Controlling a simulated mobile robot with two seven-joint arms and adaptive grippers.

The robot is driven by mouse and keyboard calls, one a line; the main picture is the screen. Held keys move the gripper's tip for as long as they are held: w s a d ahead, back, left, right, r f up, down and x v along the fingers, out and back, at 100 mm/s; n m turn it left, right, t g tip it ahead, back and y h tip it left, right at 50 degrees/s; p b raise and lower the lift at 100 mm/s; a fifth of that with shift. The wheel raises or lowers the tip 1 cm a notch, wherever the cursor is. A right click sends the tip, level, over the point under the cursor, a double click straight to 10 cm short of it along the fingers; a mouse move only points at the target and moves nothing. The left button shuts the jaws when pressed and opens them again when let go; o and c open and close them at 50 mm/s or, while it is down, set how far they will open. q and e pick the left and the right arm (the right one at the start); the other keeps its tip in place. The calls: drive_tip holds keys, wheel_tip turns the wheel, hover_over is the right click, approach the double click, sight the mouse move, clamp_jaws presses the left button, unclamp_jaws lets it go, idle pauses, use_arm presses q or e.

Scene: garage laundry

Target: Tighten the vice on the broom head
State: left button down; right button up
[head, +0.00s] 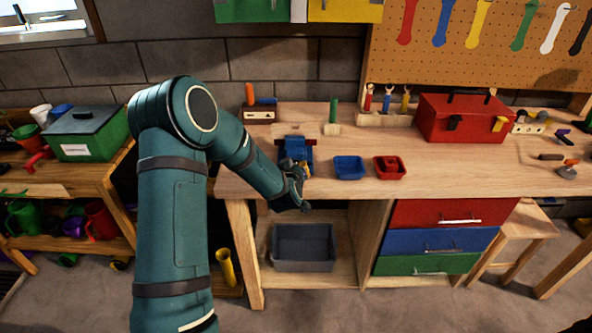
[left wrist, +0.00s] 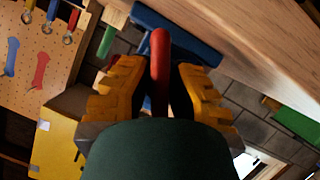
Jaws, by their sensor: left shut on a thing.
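The blue vice (head: 297,147) is on the workbench, near its front edge. My left gripper (head: 299,173) is at the vice's front side, and my arm hides part of the vice. In the left wrist view the yellow fingers of my left gripper (left wrist: 159,80) are shut on a red bar, the vice handle (left wrist: 160,48). The vice (left wrist: 148,20) shows as a blue body just beyond the handle. I cannot make out the broom head or how the jaws sit on it. My right gripper is not in view.
A blue tray (head: 349,167) and a red tray (head: 390,167) lie right of the vice. A grey bin (head: 304,249) sits below.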

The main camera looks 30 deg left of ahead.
use_arm(q)
drive_tip(key=c, duration=1)
unclamp_jaws()
drive_tip(key=shift+s, duration=0.1)
drive_tip(key=v, duration=1.2)
drive_tip(key=shift+d, duration=0.1)
